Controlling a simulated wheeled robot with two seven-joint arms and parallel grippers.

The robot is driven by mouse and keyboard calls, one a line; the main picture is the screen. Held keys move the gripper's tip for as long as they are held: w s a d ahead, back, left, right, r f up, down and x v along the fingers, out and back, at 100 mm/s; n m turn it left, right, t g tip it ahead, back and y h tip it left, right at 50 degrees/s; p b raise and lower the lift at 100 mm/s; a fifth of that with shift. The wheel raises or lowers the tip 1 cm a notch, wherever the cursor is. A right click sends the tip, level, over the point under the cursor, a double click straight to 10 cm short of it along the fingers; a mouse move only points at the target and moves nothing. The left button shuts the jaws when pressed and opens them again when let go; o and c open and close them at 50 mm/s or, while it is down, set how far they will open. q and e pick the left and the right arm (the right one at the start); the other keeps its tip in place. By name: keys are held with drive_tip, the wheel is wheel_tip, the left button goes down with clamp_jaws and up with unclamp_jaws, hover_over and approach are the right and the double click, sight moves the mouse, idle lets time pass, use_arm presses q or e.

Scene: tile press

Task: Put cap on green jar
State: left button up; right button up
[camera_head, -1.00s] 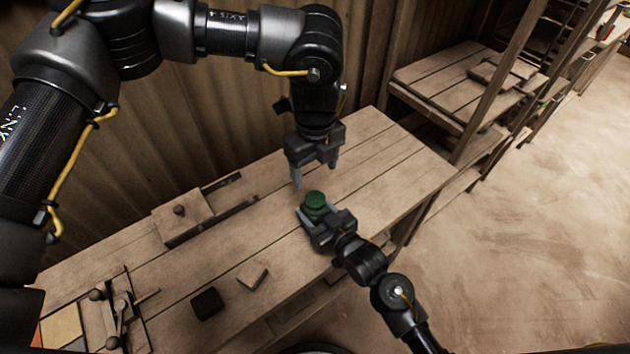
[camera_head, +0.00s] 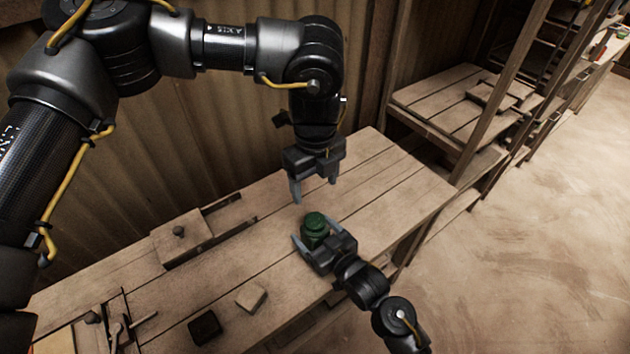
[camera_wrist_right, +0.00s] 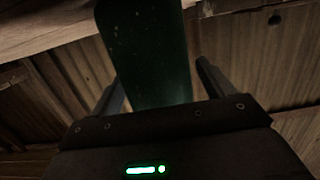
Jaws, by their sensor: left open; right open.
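The green jar (camera_head: 313,237) stands upright on the wooden table, with a round green top, seemingly the cap (camera_head: 314,219), resting on it. My right gripper (camera_head: 316,240) is open, its fingers on either side of the jar from the near side. In the right wrist view the jar (camera_wrist_right: 148,50) stands between the fingers of that gripper (camera_wrist_right: 160,85), with a gap at the right finger. My left gripper (camera_head: 314,190) is open and empty, pointing down above and just behind the jar. I cannot tell how firmly the cap sits.
A light block (camera_head: 251,297) and a dark block (camera_head: 205,327) lie left of the jar. A wooden box with a knob (camera_head: 181,238) stands at the table's back edge. Wooden shelves (camera_head: 455,105) stand at the right. The table right of the jar is clear.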

drive_tip(key=b+v, duration=0.2)
drive_tip(key=v, duration=0.8)
drive_tip(key=shift+f, duration=0.15)
drive_tip(key=shift+s+d, duration=0.3)
